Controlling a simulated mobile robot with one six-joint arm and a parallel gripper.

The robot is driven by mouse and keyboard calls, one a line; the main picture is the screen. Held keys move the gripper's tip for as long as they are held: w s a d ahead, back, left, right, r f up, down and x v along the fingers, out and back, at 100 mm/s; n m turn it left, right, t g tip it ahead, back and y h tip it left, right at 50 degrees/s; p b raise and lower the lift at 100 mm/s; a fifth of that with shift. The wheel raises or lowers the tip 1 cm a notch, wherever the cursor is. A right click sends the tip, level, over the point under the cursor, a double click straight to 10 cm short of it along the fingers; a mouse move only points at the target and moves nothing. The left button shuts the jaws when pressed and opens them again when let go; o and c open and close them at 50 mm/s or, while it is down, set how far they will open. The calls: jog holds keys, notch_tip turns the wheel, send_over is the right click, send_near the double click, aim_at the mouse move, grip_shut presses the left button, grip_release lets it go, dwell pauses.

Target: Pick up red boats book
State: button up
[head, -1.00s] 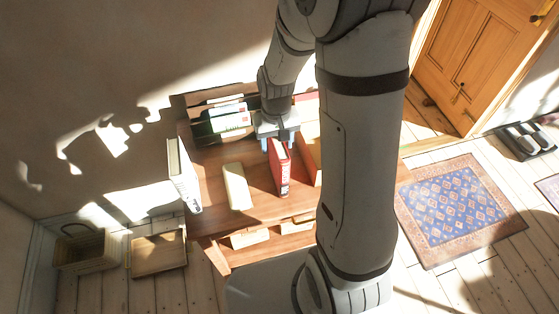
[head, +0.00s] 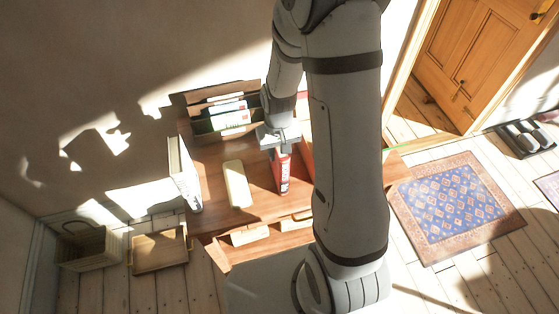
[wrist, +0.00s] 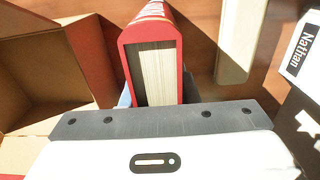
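The red book (head: 283,172) stands upright on the wooden desk, with white lettering on its spine facing the front. In the wrist view the red book (wrist: 151,62) shows its cream page edges and red covers, directly in front of my gripper. My gripper (head: 278,140) is low over the book's top end. In the wrist view my gripper (wrist: 158,98) has a bluish finger at the book's left side and a darker edge at its right. The book sits between the fingers. The fingertips are mostly hidden, so firm contact does not show.
A cream book (head: 237,184) stands left of the red one, and a white book (head: 182,172) farther left. An open cardboard-brown box (wrist: 40,70) is close beside the book in the wrist view.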

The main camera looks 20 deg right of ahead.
grip_shut()
